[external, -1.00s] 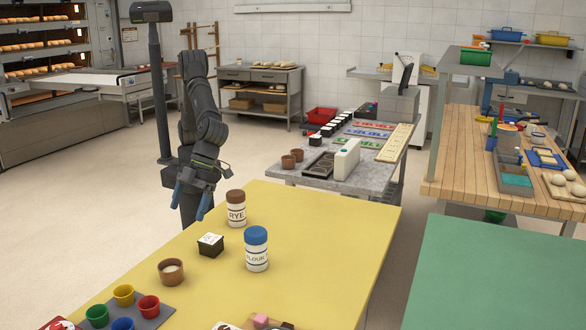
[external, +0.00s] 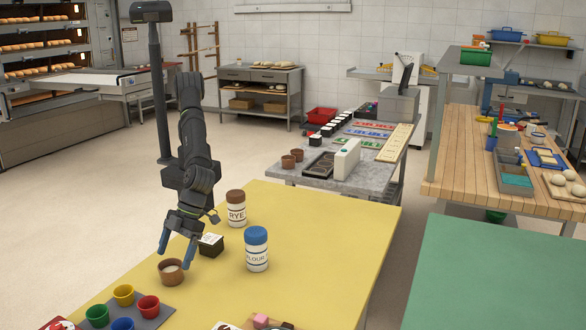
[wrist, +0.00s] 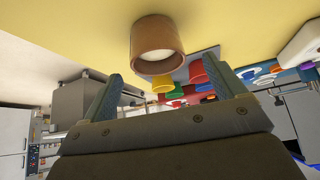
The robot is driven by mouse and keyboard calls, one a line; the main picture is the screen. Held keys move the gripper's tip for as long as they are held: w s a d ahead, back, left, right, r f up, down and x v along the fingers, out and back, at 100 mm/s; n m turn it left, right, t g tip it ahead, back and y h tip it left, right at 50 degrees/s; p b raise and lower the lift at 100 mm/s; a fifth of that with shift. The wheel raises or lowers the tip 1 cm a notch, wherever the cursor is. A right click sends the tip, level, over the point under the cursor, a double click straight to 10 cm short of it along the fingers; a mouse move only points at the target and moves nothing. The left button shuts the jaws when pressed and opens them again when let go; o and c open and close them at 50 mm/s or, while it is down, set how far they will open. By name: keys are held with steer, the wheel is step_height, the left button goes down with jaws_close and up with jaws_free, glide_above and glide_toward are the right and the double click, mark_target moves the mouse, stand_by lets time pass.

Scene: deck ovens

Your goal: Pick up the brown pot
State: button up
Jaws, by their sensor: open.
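The brown pot (external: 171,273) stands upright on the yellow table with pale contents inside. My gripper (external: 175,252) is open and empty just above and behind the pot, its blue fingers pointing down. In the wrist view the pot (wrist: 157,42) shows beyond the two spread fingertips (wrist: 160,72), apart from them and roughly centred between them.
A small black-and-white box (external: 211,245) stands close to the right of my gripper. The RYE jar (external: 236,210) and the blue-lidded FLOUR jar (external: 256,250) stand farther right. A grey tray (external: 150,318) with several coloured cups lies in front. The table's right part is clear.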

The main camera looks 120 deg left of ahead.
mark_target(170, 265)
steer(key=x, duration=0.4)
steer(key=shift+s+f, duration=0.1)
steer(key=shift+s, duration=0.05)
steer(key=c, duration=1.2)
